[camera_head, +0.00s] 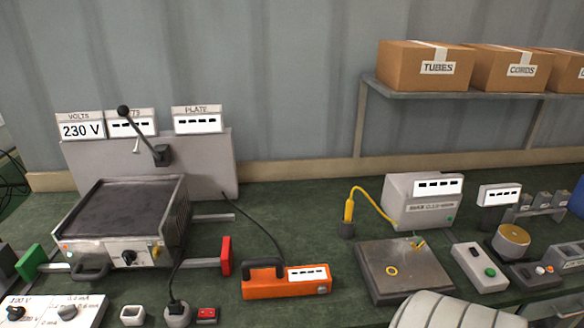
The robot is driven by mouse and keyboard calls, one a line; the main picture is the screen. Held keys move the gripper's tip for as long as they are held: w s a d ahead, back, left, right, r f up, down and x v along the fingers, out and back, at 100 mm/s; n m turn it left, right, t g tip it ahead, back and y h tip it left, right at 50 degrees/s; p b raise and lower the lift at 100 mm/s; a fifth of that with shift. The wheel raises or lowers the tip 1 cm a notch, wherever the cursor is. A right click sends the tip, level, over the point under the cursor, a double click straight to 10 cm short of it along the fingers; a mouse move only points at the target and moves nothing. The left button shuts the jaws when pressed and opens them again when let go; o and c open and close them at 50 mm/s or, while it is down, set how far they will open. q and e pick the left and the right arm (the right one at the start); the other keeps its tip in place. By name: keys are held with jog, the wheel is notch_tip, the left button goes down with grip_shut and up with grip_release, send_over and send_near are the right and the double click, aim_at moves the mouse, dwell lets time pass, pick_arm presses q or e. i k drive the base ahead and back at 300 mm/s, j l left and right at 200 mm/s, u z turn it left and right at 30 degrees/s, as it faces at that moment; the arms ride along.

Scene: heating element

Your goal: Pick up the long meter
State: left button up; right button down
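The long meter is most likely the orange box-shaped device (262,291), which lies on the green bench top at the front middle. It has a black handle on its left top and a white display showing dashes. A dark cable runs behind it toward the hot plate unit. Nothing is touching it from above. Neither of my grippers can be made out in the head view.
A hot plate unit (125,225) with a red block (226,255) stands left of the meter. A grey plate (404,271) lies to its right. A small red switch (207,315) is front left. A pale ribbed cylinder (455,311) fills the bottom right. Boxes (424,66) sit on a shelf.

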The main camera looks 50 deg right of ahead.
aim_at(279, 282)
jog(key=z, duration=1.45)
